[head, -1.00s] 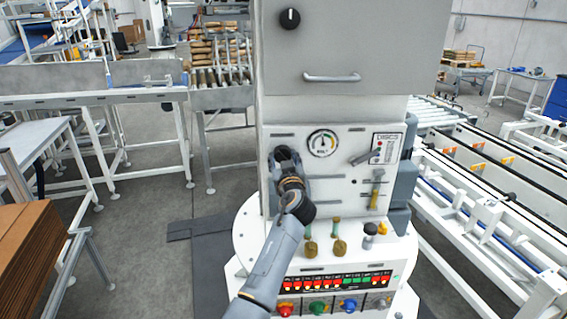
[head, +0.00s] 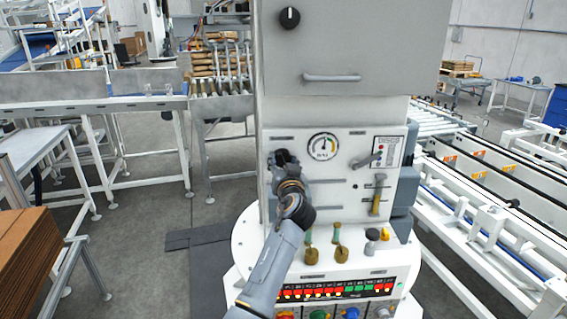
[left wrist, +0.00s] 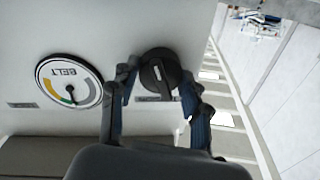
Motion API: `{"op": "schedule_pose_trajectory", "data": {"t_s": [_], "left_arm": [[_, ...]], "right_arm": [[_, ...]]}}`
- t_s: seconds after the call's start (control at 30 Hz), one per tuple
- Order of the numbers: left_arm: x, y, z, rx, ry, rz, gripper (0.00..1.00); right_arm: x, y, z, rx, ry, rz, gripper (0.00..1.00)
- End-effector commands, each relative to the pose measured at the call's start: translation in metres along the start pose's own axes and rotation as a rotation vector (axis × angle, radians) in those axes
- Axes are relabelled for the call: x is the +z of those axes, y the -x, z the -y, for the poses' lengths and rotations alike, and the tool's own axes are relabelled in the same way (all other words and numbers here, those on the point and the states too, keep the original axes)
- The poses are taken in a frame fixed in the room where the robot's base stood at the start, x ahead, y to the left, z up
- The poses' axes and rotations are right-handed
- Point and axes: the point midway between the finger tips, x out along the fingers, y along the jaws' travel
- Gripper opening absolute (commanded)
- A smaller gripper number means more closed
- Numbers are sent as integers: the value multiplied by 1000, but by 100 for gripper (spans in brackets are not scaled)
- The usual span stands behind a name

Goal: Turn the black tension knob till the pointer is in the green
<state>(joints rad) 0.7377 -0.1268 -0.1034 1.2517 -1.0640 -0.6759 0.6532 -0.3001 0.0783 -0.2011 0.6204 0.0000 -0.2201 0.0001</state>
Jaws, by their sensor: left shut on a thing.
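The black tension knob (left wrist: 157,68) is on the white panel, between the two fingers of my left gripper (left wrist: 158,86) in the left wrist view. The left gripper is shut on the knob. In the head view my left gripper (head: 283,160) reaches the panel's left part and hides most of the knob. The round BELT gauge (head: 323,147) is right of it on the panel. The gauge (left wrist: 68,82) appears upside down in the left wrist view, with green, yellow and grey arc parts. Its dark pointer lies at or near the green; the exact spot is too small to tell. My right gripper is out of view.
A grey lever (head: 366,160) and a yellow-handled lever (head: 376,195) are on the panel's right. Two brass-coloured knobs and coloured buttons are below. A pull handle (head: 332,78) is above. Conveyors (head: 480,160) stand on the right, cardboard stacks (head: 35,250) on the left.

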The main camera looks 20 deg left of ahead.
Motion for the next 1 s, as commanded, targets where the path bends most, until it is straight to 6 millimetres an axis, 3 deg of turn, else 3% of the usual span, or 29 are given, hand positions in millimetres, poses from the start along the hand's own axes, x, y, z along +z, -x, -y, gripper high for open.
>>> {"op": "schedule_pose_trajectory", "data": {"t_s": [0.13, 0.17, 0.27, 0.67, 1.0], "left_arm": [[-6, -1, 3, -4, 2, -10, 16], [-6, -1, 3, -4, 2, -10, 51], [-4, -1, 3, -4, 2, -8, 70], [-1, 5, 0, -1, 3, -2, 70], [0, 51, 2, -8, 4, 1, 70]], "right_arm": [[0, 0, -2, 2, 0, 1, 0], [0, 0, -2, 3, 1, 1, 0], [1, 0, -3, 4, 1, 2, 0], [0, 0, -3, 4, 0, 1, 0], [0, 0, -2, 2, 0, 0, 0]]}}
